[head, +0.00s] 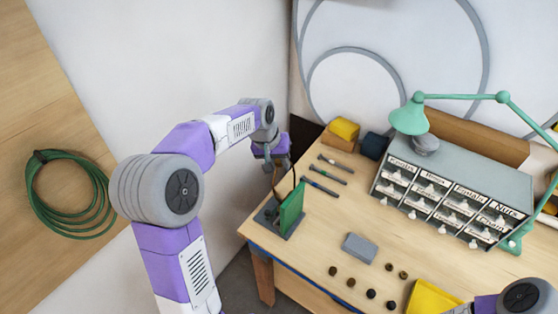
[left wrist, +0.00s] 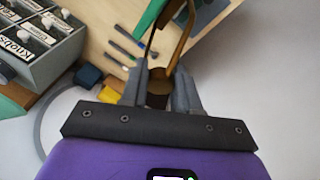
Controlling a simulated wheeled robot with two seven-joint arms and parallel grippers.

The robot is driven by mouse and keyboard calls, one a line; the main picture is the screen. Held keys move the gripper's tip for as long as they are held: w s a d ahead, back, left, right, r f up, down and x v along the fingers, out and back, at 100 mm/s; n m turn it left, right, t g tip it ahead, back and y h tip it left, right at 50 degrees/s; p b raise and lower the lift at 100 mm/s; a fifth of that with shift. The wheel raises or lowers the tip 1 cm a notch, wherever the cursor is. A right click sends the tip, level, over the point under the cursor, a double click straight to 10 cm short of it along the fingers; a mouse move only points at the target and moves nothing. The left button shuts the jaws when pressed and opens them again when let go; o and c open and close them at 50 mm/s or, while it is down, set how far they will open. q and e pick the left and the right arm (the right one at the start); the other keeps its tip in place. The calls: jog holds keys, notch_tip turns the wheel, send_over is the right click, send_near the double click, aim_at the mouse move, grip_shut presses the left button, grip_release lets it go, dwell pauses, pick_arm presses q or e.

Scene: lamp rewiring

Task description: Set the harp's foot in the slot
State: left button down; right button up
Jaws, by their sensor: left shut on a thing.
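My left gripper (head: 268,166) is shut on the harp, a thin brown-gold bent strip (left wrist: 186,30). In the left wrist view the strip runs up from between the two grey fingers (left wrist: 160,88) and out of the top edge. In the head view the harp is a thin dark line (head: 275,186) below the gripper, beside the upright green panel (head: 291,208). The panel stands on a grey base plate (head: 270,216) at the table's left corner. The slot cannot be made out, and whether the harp's foot touches the base is unclear. My right gripper (head: 461,308) is cut off at the bottom edge.
Several slim tools (head: 324,187) lie behind the panel. A grey block (head: 360,248) and several small round knobs (head: 351,282) lie toward the front. A labelled drawer cabinet (head: 450,194) and a green lamp (head: 410,116) stand at the right. A yellow tray (head: 428,298) is near the front.

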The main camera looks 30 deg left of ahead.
pick_arm(q)
jog(key=shift+f+b, duration=1.8)
jog(key=shift+f, duration=0.8)
